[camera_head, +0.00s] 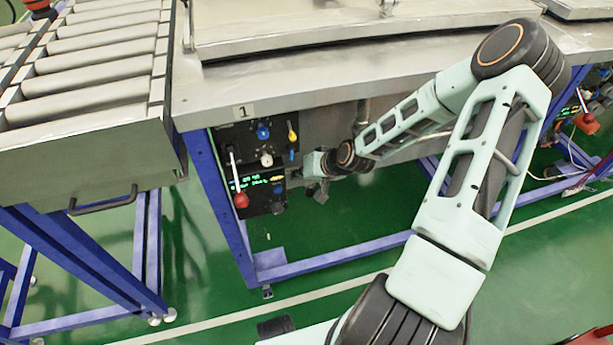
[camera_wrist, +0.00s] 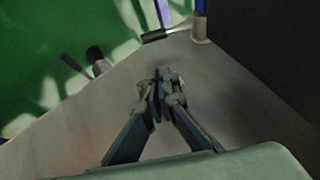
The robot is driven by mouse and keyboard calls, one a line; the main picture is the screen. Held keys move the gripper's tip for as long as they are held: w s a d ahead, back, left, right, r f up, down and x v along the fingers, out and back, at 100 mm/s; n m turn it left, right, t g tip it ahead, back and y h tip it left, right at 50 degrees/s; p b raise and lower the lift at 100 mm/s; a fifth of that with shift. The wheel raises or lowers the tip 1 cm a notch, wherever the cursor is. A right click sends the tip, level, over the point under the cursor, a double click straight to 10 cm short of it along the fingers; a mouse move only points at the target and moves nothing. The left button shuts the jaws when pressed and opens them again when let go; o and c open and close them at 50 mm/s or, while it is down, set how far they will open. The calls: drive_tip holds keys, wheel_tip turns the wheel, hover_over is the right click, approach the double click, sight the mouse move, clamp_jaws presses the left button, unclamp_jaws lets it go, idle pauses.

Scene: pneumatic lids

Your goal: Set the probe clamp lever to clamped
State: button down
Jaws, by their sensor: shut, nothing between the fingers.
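A black control panel (camera_head: 262,208) hangs under the front edge of station 1. A long lever with a red ball (camera_head: 241,200) hangs downward on its left side. A small yellow-topped lever (camera_head: 292,133) stands upright at its upper right. I cannot read which one is the probe clamp lever. My gripper (camera_head: 318,192) is just right of the panel, apart from the red ball. In the wrist view its fingertips (camera_wrist: 160,76) are together with nothing between them.
A blue knob (camera_head: 263,132) and a pale round knob (camera_head: 267,160) sit between the levers. The steel table edge (camera_head: 330,88) overhangs the panel. A roller conveyor (camera_head: 95,75) stands at left. Green floor lies open in front.

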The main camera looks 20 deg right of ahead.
sight(290, 191)
drive_tip(key=shift+s+a+f+b, duration=0.1)
drive_tip(key=shift+a+f+b, duration=0.15)
drive_tip(key=shift+f, duration=0.45)
drive_tip(key=shift+s+a+f+b, duration=0.15)
drive_tip(key=shift+a+f, duration=0.25)
drive_tip(key=shift+f, duration=0.25)
drive_tip(key=shift+w+a+f+b, duration=0.1)
drive_tip(key=shift+a+f+b, duration=0.15)
drive_tip(key=shift+f, duration=0.45)
drive_tip(key=shift+s+a+f+b, duration=0.1)
drive_tip(key=shift+f+b, duration=0.15)
drive_tip(key=shift+f, duration=0.2)
drive_tip(key=shift+s+a+f+b, duration=0.1)
drive_tip(key=shift+f+b, duration=0.15)
drive_tip(key=shift+f, duration=0.2)
drive_tip(key=shift+r, duration=0.15)
